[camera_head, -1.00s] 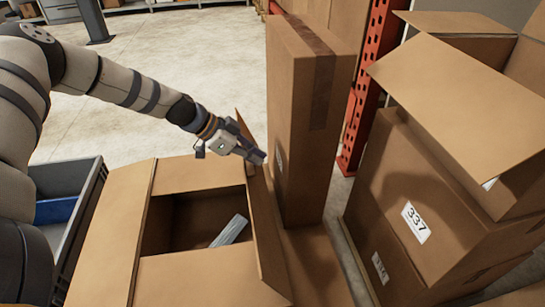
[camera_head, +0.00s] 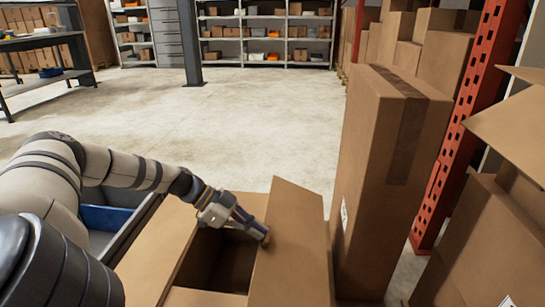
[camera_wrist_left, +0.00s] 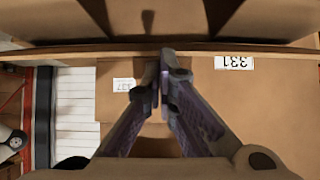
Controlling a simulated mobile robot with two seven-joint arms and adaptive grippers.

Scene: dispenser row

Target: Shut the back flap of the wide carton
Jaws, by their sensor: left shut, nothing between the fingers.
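The wide carton (camera_head: 155,262) stands at the bottom of the head view, with a dark gap in its top. Its left flap lies flat, and a near flap (camera_head: 200,298) lies folded in. The right-hand flap (camera_head: 292,240) stands raised and tilted. I cannot tell for sure which flap is the back one. My left gripper (camera_head: 264,238) is shut and empty, its fingertips at the left side of the raised flap. Contact is not clear. In the left wrist view its closed fingers (camera_wrist_left: 163,70) reach toward a cardboard edge (camera_wrist_left: 110,52). My right gripper is not in view.
A tall carton (camera_head: 385,170) stands close to the right of the raised flap. A red rack post (camera_head: 465,130) and stacked cartons (camera_head: 480,250) stand farther right. A grey bin (camera_head: 135,220) with a blue item is at the left. The floor behind is open.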

